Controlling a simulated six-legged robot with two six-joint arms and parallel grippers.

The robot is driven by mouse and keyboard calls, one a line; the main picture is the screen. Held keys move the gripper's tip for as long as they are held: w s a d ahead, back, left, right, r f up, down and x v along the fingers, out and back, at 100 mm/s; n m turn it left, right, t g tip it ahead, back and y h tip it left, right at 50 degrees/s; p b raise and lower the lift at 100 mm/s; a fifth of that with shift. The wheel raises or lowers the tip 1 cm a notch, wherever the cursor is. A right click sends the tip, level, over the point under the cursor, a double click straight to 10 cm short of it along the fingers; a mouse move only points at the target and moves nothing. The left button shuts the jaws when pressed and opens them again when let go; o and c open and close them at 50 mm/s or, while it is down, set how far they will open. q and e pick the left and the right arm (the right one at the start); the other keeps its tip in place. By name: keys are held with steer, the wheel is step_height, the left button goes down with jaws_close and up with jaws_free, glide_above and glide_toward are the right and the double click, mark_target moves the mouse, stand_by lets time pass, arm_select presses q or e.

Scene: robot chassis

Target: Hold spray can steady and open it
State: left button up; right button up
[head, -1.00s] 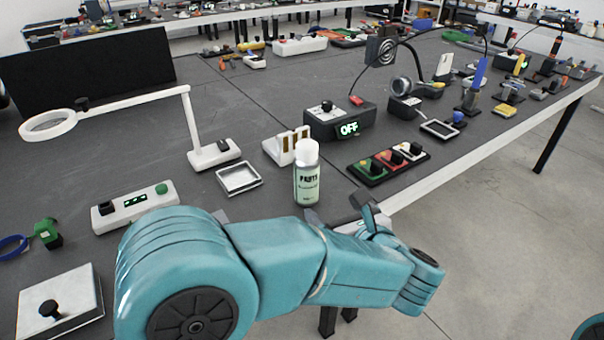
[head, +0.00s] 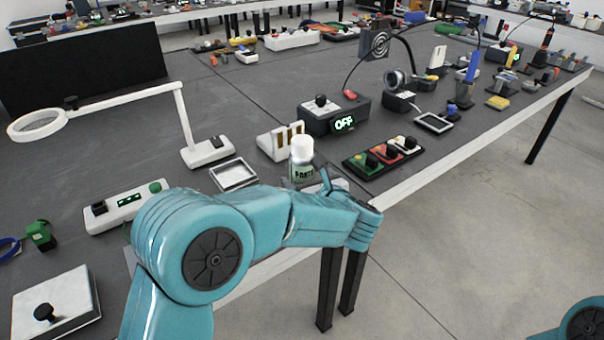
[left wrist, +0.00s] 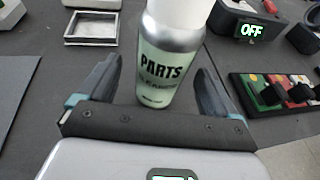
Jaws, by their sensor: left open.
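The spray can (head: 302,166) stands upright on the dark table near its front edge, with a white cap (head: 302,146) on top and a pale green label. In the left wrist view the can (left wrist: 168,68) reads PARTS and stands between the open fingers of my left gripper (left wrist: 158,88), with a gap on each side. In the head view the left gripper (head: 326,180) is beside the can's lower part, partly hidden by my arm. My right gripper is not in view; only a teal part of my other arm shows at the lower right.
Behind the can are a white slotted block (head: 281,142) and a box with a green OFF display (head: 333,115). A small open tray (head: 234,187) lies to the left, and a switch panel (head: 383,157) to the right. The floor beyond the front edge is clear.

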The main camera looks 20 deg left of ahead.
mark_target(302, 174)
arm_select(q)
steer(key=x, duration=0.3)
steer(key=shift+w+a+f, duration=0.1)
steer(key=shift+w, duration=0.2)
steer(key=c, duration=1.2)
steer(key=shift+c, duration=0.2)
step_height(302, 174, up, 20)
steer(key=p, duration=0.3)
steer(key=shift+p, duration=0.3)
